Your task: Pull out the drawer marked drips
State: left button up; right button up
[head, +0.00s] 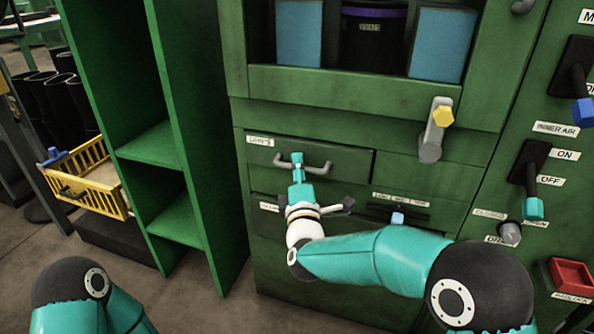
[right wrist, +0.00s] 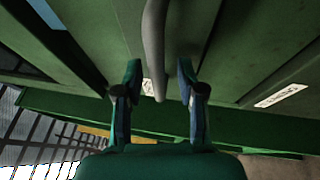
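The upper drawer (head: 345,160) in the green cabinet has a small white label (head: 260,141) at its upper left; its print is too small to read surely. The drawer front looks flush with the cabinet. Its grey bar handle (head: 319,169) is partly hidden by my right gripper (head: 297,160). In the right wrist view, the gripper's two fingers (right wrist: 159,82) stand apart, with the grey handle (right wrist: 154,45) between them. Clear space shows on both sides of the bar. My left arm shows at the bottom left; its gripper is out of view.
A lower drawer (head: 262,218) and a dark slot handle (head: 398,212) lie below. Switches and a red tray (head: 571,275) are farther right. Green shelves (head: 175,225) and a yellow basket (head: 88,180) stand left.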

jog(key=shift+w, duration=0.35)
jog(key=shift+r, duration=0.1)
grip_shut()
jog(key=shift+a, duration=0.1)
